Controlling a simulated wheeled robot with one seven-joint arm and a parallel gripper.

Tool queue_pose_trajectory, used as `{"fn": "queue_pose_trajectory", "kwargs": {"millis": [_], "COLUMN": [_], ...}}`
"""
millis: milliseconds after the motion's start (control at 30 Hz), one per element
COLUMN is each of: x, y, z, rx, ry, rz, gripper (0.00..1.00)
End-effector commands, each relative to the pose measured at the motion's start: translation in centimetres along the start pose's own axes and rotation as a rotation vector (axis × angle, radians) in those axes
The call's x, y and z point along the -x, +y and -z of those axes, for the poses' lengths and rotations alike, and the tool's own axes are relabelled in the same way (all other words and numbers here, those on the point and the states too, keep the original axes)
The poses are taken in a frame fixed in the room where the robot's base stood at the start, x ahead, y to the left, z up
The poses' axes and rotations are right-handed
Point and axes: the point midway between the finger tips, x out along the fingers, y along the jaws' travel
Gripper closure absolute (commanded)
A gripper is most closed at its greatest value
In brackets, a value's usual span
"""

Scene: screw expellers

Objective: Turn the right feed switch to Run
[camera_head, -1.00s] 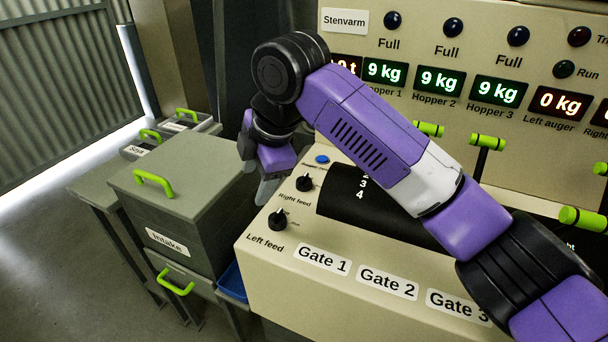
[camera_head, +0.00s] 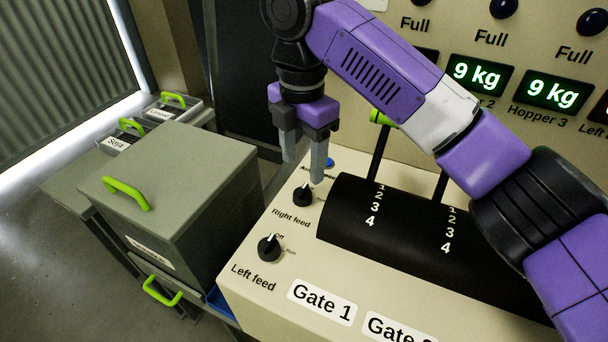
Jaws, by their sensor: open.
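The right feed switch (camera_head: 303,195) is a black knob with a white pointer on the sloping beige panel, above its "Right feed" label. Its pointer is partly hidden by a fingertip, so I cannot tell its setting. My gripper (camera_head: 303,170) points down just above this knob, its two grey fingers apart and empty. I cannot tell whether a fingertip touches the knob. The left feed switch (camera_head: 269,248) is a like knob nearer the front, its pointer toward "Off", with "Run" marked to its right.
A blue button (camera_head: 328,163) sits behind the right feed switch. The black gate-lever drum (camera_head: 345,215) lies close on the right, with upright levers. The grey Intake bin (camera_head: 175,165) with a green handle stands to the left.

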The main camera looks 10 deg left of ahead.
Motion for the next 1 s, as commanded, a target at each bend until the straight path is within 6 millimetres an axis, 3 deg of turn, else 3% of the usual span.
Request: {"fn": "queue_pose_trajectory", "kwargs": {"millis": [500,867,900,1000], "x": [-6.8,-7.5,-7.5,-7.5], "y": [0.0,0.0,0.0,0.0], "z": [0.0,0.1,0.1,0.1], "rx": [0.000,0.000,0.000,0.000], "ry": [0.001,0.000,0.000,0.000], "rz": [-0.001,-0.001,-0.001,-0.001], "gripper": [0.43,0.43,0.44,0.64]}}
